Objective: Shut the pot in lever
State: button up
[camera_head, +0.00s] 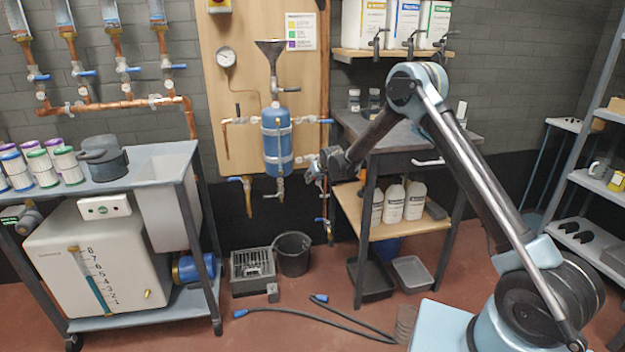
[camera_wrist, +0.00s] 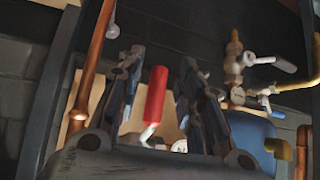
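The blue pot (camera_head: 277,142) hangs upright on the wooden board, with a funnel (camera_head: 270,48) above it and valves around it. My gripper (camera_head: 315,170) is just right of the pot, by the copper pipe. In the wrist view my gripper (camera_wrist: 160,90) is open, its two fingers apart. A red lever (camera_wrist: 155,95) stands nearly upright between the fingers; contact cannot be told. The blue pot also shows at right in the wrist view (camera_wrist: 255,128). Which valve is the pot in lever is not marked.
A vertical copper pipe (camera_head: 325,80) runs beside the pot. A dark worktable (camera_head: 400,135) with white bottles (camera_head: 393,203) below stands to the right. A grey bucket (camera_head: 292,253) and a crate-like unit (camera_head: 252,270) stand below. A cart with a white tank (camera_head: 95,255) is left.

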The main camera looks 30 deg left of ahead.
jog(key=shift+d+r, duration=0.1)
jog(key=v, duration=1.1)
jog(key=shift+s+d, duration=0.2)
jog(key=shift+r, duration=0.15)
